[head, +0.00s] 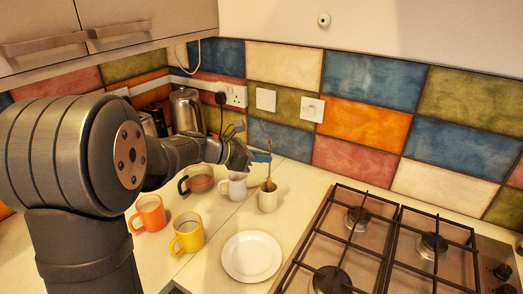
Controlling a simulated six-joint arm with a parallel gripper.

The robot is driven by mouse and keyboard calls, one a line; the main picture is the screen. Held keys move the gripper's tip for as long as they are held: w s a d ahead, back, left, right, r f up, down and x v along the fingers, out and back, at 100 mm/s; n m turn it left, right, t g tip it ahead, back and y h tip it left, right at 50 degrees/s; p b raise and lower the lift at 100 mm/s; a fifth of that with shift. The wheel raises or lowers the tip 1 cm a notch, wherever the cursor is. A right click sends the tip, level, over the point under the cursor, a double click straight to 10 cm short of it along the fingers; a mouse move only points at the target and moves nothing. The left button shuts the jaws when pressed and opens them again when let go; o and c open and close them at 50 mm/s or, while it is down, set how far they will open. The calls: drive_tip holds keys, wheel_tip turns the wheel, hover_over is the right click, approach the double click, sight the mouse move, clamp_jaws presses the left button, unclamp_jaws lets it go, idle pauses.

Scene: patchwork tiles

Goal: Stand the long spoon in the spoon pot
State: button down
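The long spoon (269,172) is a thin brown utensil. It appears nearly upright, with its lower end inside the mouth of the cream spoon pot (268,200) and its upper part rising above the rim. The pot stands upright on the counter, left of the hob. My gripper (250,155) is just left of the spoon, above a white mug (236,187). Its fingertips are small and partly lost against the tiles, so I cannot tell whether they touch the spoon or are open or shut.
A white plate (252,257) lies in front of the spoon pot. A gas hob (385,245) fills the right. A kettle (186,111) stands behind.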

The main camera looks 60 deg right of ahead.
drive_tip(key=shift+f, duration=1.85)
drive_tip(key=c, duration=1.5)
unclamp_jaws()
drive_tip(key=shift+c, duration=0.2)
drive_tip(key=v, duration=1.7)
drive_tip(key=shift+a, duration=0.2)
drive_tip(key=shift+d, duration=0.1)
